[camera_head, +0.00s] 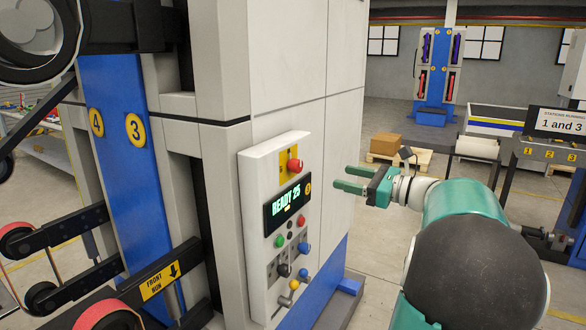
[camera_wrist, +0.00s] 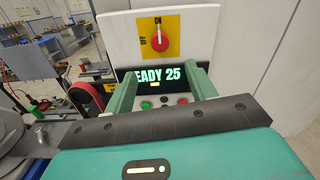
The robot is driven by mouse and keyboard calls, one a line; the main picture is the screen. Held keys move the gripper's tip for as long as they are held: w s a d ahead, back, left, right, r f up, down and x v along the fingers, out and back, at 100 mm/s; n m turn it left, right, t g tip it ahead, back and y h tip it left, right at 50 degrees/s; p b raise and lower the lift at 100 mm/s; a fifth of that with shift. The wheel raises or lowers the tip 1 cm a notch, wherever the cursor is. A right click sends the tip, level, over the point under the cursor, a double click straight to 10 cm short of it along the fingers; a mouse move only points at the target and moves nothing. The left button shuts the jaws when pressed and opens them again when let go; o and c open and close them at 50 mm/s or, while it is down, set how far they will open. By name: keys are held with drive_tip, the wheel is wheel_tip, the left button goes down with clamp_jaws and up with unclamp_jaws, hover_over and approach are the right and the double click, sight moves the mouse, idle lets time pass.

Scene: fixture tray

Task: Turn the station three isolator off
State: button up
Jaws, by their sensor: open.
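The isolator is a red rotary knob (camera_head: 294,166) on a yellow plate at the top of a pale control panel (camera_head: 256,200). In the wrist view the knob (camera_wrist: 159,41) has a white pointer standing upright toward the ON label, with OFF to its left. My gripper (camera_head: 342,178) is open and empty, to the right of the panel in the head view, its fingers pointing at the panel and apart from it. In the wrist view its two fingertips (camera_wrist: 165,73) frame the display below the knob. Nothing hides the knob there.
Below the knob are a display (camera_head: 287,208) reading READY 25 and several coloured buttons and levers (camera_head: 284,270). A sign (camera_head: 562,124) says stations 1 and 3.

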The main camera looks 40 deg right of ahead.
sight(300, 167)
drive_tip(key=x, duration=1.3)
drive_tip(key=shift+w+a, duration=0.15)
drive_tip(key=c, duration=1)
